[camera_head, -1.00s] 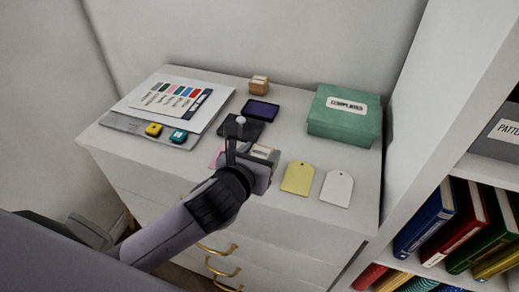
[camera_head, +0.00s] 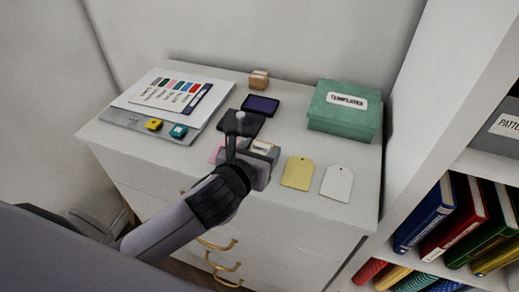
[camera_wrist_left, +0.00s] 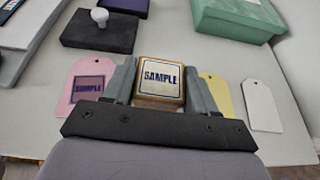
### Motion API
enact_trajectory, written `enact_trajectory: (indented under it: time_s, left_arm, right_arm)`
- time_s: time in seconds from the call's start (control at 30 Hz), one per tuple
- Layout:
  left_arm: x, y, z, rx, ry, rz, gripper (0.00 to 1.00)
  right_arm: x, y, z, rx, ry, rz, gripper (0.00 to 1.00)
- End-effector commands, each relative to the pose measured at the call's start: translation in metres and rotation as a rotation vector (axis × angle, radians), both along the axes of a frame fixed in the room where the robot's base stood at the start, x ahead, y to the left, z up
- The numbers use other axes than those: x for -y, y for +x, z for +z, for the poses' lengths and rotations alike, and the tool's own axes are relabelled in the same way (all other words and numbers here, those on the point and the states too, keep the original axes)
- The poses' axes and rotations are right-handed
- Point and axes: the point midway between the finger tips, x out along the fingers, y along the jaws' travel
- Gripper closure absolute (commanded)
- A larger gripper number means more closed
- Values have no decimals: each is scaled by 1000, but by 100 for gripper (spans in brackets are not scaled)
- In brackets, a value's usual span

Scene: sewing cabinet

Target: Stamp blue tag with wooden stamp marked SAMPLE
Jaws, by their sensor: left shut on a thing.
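The wooden stamp marked SAMPLE (camera_wrist_left: 161,78) is between the fingers of my left gripper (camera_wrist_left: 160,92), its label facing the wrist camera. In the head view, my left gripper (camera_head: 258,158) is shut on the stamp (camera_head: 262,147) over the front part of the cabinet top. I see no blue tag; the gripper and stamp hide the spot between the pink tag and the yellow tag. I cannot tell whether the stamp touches anything below. The pink tag (camera_wrist_left: 88,82) bears a dark SAMPLE print. The yellow tag (camera_head: 298,173) and the white tag (camera_head: 337,184) look blank. My right gripper is not in view.
Behind the gripper are a black block with a white knob (camera_wrist_left: 100,33) and a dark purple ink pad (camera_head: 261,106). Another wooden stamp (camera_head: 259,80) stands at the back. A green TEMPLATES box (camera_head: 345,112) is at the right, and a grey board (camera_head: 185,136) with papers at the left.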

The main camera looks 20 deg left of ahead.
Motion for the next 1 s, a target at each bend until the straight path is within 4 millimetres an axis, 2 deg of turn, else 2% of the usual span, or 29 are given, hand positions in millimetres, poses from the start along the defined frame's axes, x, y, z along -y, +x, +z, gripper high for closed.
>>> enact_trajectory:
  time_s: [1.0]
  left_arm:
    - [0, 0, -7, -4, 2, 1, 74]
  right_arm:
    - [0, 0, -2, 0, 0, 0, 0]
